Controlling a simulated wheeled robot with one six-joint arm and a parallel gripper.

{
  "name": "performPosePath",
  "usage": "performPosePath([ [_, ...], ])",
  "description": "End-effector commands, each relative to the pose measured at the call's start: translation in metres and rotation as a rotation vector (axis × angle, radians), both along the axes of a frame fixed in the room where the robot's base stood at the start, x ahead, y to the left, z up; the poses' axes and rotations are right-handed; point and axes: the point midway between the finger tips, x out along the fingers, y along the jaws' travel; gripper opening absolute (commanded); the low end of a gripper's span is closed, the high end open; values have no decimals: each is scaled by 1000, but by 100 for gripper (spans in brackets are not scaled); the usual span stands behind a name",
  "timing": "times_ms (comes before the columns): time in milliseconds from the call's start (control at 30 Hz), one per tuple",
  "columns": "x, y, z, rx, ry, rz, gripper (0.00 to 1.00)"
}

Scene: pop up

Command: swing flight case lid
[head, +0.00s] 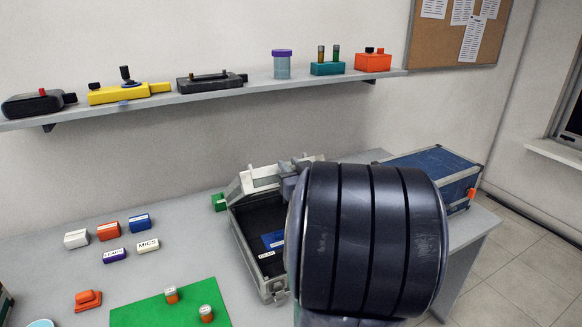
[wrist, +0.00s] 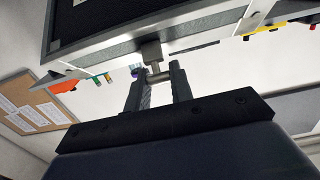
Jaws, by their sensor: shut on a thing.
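The flight case (head: 240,238) stands on the grey table with its lid (head: 262,179) raised at the back. Its dark inside shows, with a blue labelled block (head: 272,240) in it. My arm hides the right part of the case. In the wrist view the lid's edge (wrist: 110,62) crosses the top of the picture. My gripper (wrist: 155,72) is shut on a small grey tab (wrist: 152,52) at the lid's edge. In the head view my gripper (head: 296,170) is at the lid's right side, mostly hidden behind my arm.
A blue case (head: 430,170) with an orange latch stands at the right. Several small labelled blocks (head: 108,230) and a green mat (head: 160,308) lie at the left. A green block (head: 219,202) is beside the case. A wall shelf (head: 200,98) with tools hangs above.

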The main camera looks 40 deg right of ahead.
Motion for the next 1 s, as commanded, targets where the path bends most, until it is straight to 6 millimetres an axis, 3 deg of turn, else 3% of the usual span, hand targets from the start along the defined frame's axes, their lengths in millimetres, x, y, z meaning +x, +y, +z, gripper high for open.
performPosePath([
  [100,0,0,0,0,0,0,0],
  [567,2,-1,4,2,8,0,0],
  [1000,33,-8,39,27,106,3,0],
])
